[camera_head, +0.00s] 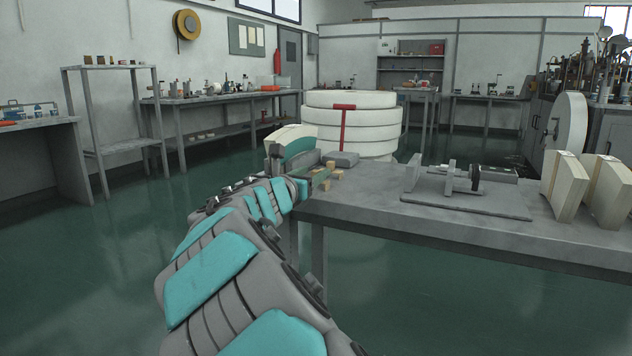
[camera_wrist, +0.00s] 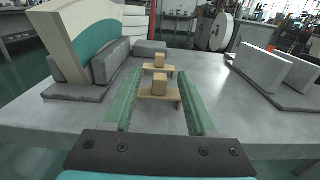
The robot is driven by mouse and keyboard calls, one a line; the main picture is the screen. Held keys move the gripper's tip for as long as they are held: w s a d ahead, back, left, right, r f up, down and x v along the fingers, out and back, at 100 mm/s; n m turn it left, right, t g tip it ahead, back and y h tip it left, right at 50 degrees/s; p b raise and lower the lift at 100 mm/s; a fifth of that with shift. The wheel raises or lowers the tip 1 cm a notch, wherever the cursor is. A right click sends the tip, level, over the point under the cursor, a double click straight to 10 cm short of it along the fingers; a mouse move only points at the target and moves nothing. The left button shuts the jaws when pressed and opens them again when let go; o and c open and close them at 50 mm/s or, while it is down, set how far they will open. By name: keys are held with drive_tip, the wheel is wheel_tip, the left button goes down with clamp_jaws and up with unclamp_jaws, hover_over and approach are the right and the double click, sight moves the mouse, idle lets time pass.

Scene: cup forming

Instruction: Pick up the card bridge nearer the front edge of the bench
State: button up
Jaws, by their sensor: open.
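Two small tan card bridges stand one behind the other on the grey bench, each with a small tan block on top. The nearer card bridge (camera_wrist: 160,103), closer to the bench's front edge, is between my gripper's green fingers in the wrist view. The farther card bridge (camera_wrist: 159,70) stands just beyond the fingertips. My gripper (camera_wrist: 161,78) is open, with a gap on either side of the nearer bridge. In the head view my gripper (camera_head: 314,179) is low over the bench's left end, and the small tan pieces there are partly hidden by it.
A cream and teal curved block (camera_wrist: 85,35) stands close on the left among grey slabs. Grey upright slabs (camera_wrist: 262,70) stand on a plate at right. Bare bench top (camera_wrist: 230,108) lies between. Cream blocks (camera_head: 565,185) stand at the bench's far right.

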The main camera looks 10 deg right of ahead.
drive_tip(key=shift+x, duration=1.45)
drive_tip(key=shift+f, duration=0.1)
drive_tip(key=shift+c, duration=0.3)
clamp_jaws()
